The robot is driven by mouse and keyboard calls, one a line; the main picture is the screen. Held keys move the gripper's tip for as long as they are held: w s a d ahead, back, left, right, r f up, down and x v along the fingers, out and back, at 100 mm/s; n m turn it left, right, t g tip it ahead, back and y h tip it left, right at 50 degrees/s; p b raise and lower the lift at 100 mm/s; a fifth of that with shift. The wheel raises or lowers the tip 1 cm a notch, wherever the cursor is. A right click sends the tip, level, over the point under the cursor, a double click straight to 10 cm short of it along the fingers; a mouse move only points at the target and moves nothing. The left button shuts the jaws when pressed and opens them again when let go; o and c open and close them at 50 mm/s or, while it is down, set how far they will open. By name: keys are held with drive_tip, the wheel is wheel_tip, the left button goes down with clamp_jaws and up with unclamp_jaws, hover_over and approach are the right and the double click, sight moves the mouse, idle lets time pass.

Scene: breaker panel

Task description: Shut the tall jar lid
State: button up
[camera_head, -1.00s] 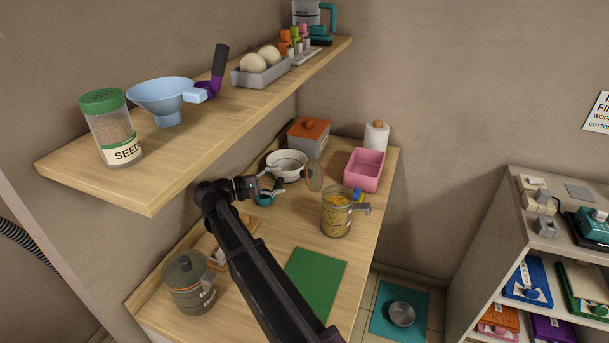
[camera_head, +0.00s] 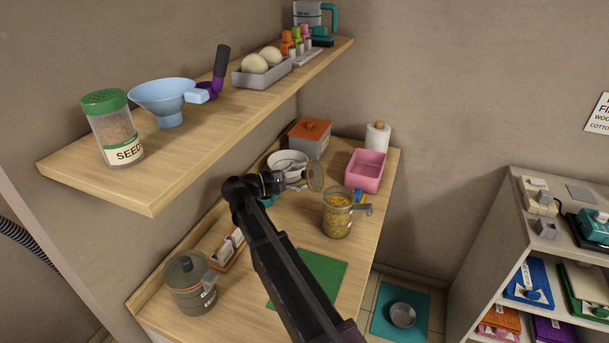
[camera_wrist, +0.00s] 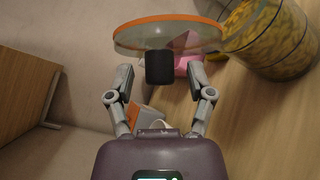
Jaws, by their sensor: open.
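The tall jar (camera_head: 337,218) is clear glass filled with yellow pieces and stands on the counter. It also shows at the upper right of the wrist view (camera_wrist: 272,38). Its round lid (camera_head: 315,176) has an orange rim and stands open, tilted up on edge at the jar's upper left. In the wrist view the lid (camera_wrist: 167,34) lies across the top, with a black tab (camera_wrist: 159,67) below it. My gripper (camera_head: 300,181) is beside the lid. In the wrist view its fingers (camera_wrist: 160,82) are apart on either side of the tab, with visible gaps.
A white bowl (camera_head: 287,160) sits behind my gripper, and a pink bin (camera_head: 366,172) stands behind the jar. A green mat (camera_head: 322,271) lies in front. The wooden shelf (camera_head: 190,130) overhangs at left.

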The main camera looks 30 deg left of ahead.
drive_tip(key=shift+w+d, duration=0.2)
drive_tip(key=shift+c, duration=0.2)
